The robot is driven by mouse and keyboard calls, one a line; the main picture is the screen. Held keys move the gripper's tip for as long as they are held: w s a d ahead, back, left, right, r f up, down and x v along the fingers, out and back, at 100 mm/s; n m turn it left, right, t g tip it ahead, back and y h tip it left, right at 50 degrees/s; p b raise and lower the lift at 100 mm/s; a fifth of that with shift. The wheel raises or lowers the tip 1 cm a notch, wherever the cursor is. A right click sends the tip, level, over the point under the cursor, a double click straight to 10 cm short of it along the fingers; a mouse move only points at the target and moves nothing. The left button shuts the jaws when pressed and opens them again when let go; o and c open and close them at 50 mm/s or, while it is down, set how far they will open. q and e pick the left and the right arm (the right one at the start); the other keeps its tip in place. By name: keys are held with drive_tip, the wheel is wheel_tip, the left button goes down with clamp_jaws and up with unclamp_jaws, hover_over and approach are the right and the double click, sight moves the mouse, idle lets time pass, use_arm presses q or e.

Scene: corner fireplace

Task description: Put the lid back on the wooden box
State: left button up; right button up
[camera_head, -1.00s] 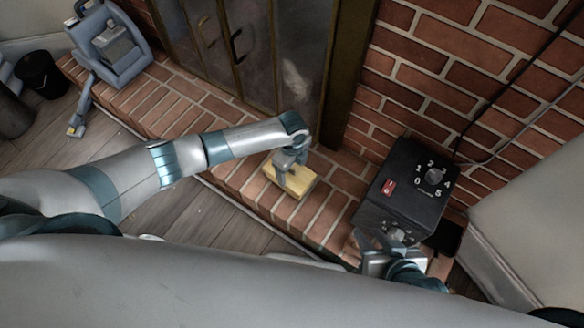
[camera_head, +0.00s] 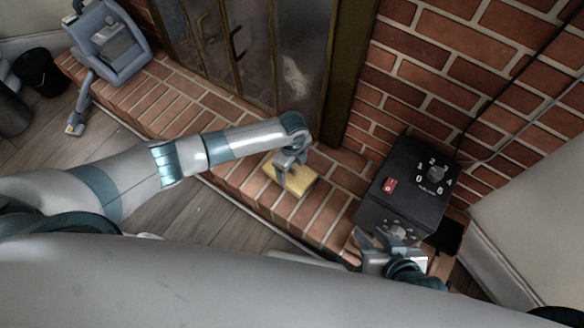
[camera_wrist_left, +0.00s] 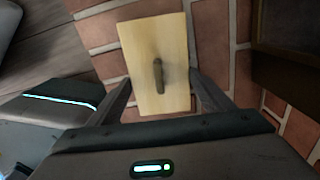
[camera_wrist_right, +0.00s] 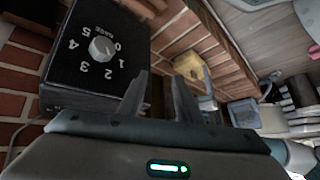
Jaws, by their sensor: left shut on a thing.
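A pale wooden piece (camera_head: 300,185) is on the brick hearth below my left gripper (camera_head: 288,163). In the left wrist view its flat rectangular top, the lid (camera_wrist_left: 146,42), has a dark, narrow handle in the middle. My left gripper's fingers (camera_wrist_left: 160,90) are at its two opposite long sides and shut on it. In the right wrist view the wooden piece (camera_wrist_right: 187,66) looks block-like, partly covered by my left gripper. I cannot tell box and lid apart, or how the lid is seated. My right gripper (camera_head: 372,240) is open and empty beside the black heater; its fingers (camera_wrist_right: 160,85) are apart.
A black box-shaped heater (camera_head: 405,190) with a numbered dial and red switch stands right on the hearth. Behind are glass fireplace doors (camera_head: 225,45) and a brick wall (camera_head: 450,85). A blue-grey appliance (camera_head: 110,45) and dark bucket (camera_head: 40,73) are far left.

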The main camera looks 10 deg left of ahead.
use_arm(q)
drive_tip(key=o, duration=1.1)
use_arm(e)
drive_tip(key=shift+a+r, duration=0.1)
use_arm(q)
drive_tip(key=shift+r, duration=0.35)
wheel_tip(320, 180, up, 17)
drive_tip(key=p, duration=0.3)
drive_tip(key=shift+f+p, duration=0.15)
drive_tip(key=shift+p, duration=0.2)
use_arm(e)
drive_tip(key=d, duration=0.1)
drive_tip(key=s+d+g+h, duration=0.1)
drive_tip(key=s+d+g, duration=0.1)
drive_tip(key=shift+s+d+f+h, duration=0.2)
drive_tip(key=shift+d+h, duration=0.1)
drive_tip(key=shift+d, duration=0.1)
